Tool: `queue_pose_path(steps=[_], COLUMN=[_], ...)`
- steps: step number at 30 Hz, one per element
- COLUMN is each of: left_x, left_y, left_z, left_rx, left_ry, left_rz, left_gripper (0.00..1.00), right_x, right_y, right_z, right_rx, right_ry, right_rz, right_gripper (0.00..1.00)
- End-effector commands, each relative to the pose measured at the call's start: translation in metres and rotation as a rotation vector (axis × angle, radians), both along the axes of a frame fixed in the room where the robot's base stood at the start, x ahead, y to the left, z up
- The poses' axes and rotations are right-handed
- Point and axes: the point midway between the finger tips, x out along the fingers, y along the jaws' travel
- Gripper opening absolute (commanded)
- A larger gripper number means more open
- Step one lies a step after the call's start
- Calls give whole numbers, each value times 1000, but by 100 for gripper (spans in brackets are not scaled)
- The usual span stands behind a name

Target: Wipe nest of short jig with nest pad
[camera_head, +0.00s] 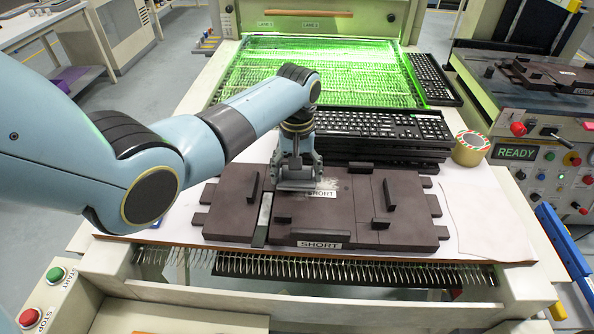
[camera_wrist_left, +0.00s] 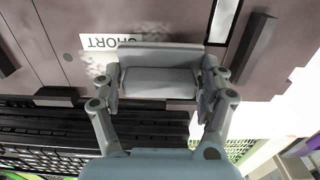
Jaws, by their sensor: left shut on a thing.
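The short jig (camera_head: 345,235) is a dark brown plate with raised blocks and two white SHORT labels, lying on the table. It also shows in the wrist view (camera_wrist_left: 75,20). My left gripper (camera_head: 298,180) points down over the jig's upper middle, shut on a grey pad. The nest pad (camera_wrist_left: 158,82) sits between both fingers in the wrist view, beside the upper SHORT label (camera_wrist_left: 110,42). Pale dusty smudges (camera_wrist_left: 150,30) show on the jig's surface around the pad. Whether the pad touches the jig is unclear. My right gripper is not in view.
Stacked black keyboards (camera_head: 385,128) stand right behind the jig, with a green-lit conveyor bed (camera_head: 320,70) beyond. A tape roll (camera_head: 470,148) and white paper (camera_head: 485,215) lie to the right.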

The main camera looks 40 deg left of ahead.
Motion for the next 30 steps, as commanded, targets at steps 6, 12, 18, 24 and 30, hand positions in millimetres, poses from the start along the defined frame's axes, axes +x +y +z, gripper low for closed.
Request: queue_pose_path(steps=[6,12,18,24,30], left_x=[0,0,0,0,5], left_y=[0,0,0,0,-8], left_z=[-1,-5,-9,-11,-11], left_rx=[0,0,-1,0,-1], left_ry=[0,0,1,0,-1], left_rz=[0,0,0,0,0], left_gripper=[50,50,50,50,50], right_x=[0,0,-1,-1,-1], right_y=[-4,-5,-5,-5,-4], right_z=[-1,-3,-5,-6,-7], right_rx=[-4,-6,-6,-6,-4], right_ry=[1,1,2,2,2], right_rz=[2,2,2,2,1], right_gripper=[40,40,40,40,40])
